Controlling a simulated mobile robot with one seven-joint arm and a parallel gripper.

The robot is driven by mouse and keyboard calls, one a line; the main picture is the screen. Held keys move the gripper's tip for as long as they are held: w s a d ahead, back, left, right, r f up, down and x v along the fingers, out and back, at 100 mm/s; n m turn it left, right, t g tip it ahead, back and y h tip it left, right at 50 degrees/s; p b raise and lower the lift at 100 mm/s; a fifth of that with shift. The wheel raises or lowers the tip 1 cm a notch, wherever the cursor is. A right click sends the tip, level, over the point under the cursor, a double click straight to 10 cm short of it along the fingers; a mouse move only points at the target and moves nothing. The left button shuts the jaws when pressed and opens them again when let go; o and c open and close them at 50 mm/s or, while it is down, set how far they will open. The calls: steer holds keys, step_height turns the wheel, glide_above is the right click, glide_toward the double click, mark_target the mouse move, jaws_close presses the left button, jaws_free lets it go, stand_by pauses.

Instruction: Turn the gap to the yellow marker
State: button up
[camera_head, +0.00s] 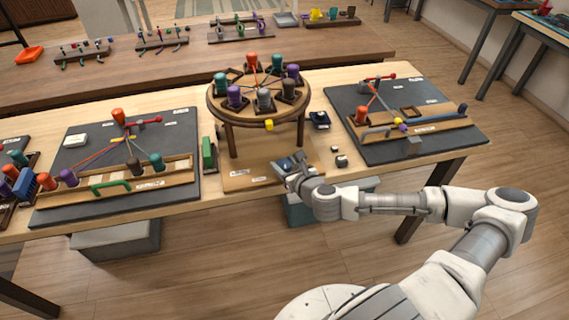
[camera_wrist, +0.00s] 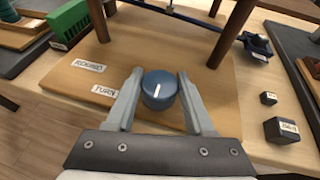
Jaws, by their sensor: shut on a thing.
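The round wooden braiding stand (camera_head: 222,108) carries several coloured bobbins around its rim, with cords running to its middle. The yellow marker (camera_head: 269,125) is on its front edge. A seemingly empty holder (camera_head: 235,74) shows at the far left of the disc; whether it is the gap is hard to tell. The blue knob (camera_wrist: 159,90), with a white line pointing nearly straight up in the wrist view, sits on the stand's wooden base (camera_wrist: 75,70). My gripper (camera_wrist: 156,88) is shut on the knob, one finger on each side. In the head view my gripper (camera_head: 296,178) is at the base's front right.
The stand's legs rise close behind the knob. Small dark blocks (camera_wrist: 282,130) lie to its right, with a blue tray (camera_head: 320,120) behind. A green block (camera_head: 208,153) is left of the stand. Dark boards with bobbins (camera_head: 421,98) lie on both sides.

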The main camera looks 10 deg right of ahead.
jaws_close()
steer(key=shift+d+n+y, duration=0.1)
steer(key=shift+n+y, duration=0.2)
steer(key=n+g+y, duration=0.2)
steer(key=n+y, duration=0.2)
steer(key=shift+w+d+p, duration=0.1)
steer(key=shift+p, duration=0.2)
steer(key=n+g+y, duration=0.4)
steer(key=n+g, duration=0.1)
steer(key=n, duration=0.1)
steer(key=shift+w+g+y+p, duration=0.1)
steer(key=shift+g+y+p, duration=0.2)
steer(key=shift+p, duration=0.05)
steer(key=n+g+y+b, duration=0.1)
steer(key=n+g+b, duration=0.1)
steer(key=n+g, duration=0.3)
steer(key=shift+f+n+g, duration=0.1)
steer(key=shift+n+g, duration=0.3)
steer(key=shift+g, duration=0.2)
steer(key=shift+n+g+h+b, duration=0.5)
steer(key=shift+n+g+b, duration=0.95)
steer(key=shift+n+g, duration=0.8)
steer(key=shift+g, duration=0.25)
